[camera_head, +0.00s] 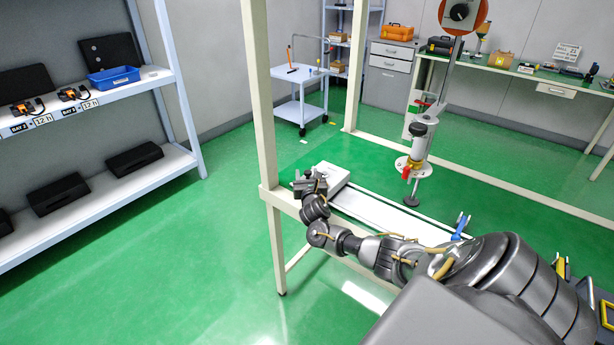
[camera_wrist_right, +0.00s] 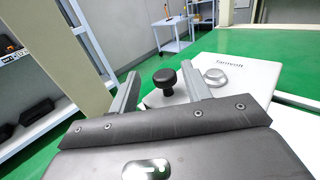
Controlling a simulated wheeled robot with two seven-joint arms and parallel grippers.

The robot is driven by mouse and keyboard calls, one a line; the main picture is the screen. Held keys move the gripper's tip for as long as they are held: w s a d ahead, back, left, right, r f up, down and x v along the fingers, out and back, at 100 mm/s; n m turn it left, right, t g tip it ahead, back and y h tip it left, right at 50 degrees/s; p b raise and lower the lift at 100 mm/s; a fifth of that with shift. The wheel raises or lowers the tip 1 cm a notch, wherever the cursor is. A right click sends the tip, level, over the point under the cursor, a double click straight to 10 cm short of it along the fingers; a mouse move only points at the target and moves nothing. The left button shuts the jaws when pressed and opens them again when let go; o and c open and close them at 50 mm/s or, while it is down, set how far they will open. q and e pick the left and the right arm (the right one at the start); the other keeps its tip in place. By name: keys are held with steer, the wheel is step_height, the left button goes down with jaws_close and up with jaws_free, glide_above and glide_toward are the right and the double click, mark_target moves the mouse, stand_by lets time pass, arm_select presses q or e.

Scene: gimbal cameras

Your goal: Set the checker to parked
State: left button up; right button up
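A white box (camera_head: 333,176) with dark lettering, which may be the checker, sits at the left end of a long white rail on the bench frame. The right wrist view shows its top (camera_wrist_right: 240,75), with a black round knob (camera_wrist_right: 165,80) and a silver round cap (camera_wrist_right: 215,76). My right gripper (camera_head: 310,183) is at the left end of the box. In the right wrist view my right gripper (camera_wrist_right: 160,74) is open, its fingers on either side of the black knob, with a visible gap. Whether the fingers are level with the knob is unclear. My left gripper is out of view.
A cream post (camera_head: 262,100) stands just left of my right gripper. A hanging instrument with a red-handled valve (camera_head: 413,167) is right of the box. A shelf (camera_head: 100,195) with black cases is on the left. A cart (camera_head: 300,105) stands behind. Green floor is free at lower left.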

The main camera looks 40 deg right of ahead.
steer(key=shift+s, duration=0.2)
steer(key=shift+s+a, duration=0.2)
steer(key=v, duration=1)
steer(key=shift+p, duration=0.4)
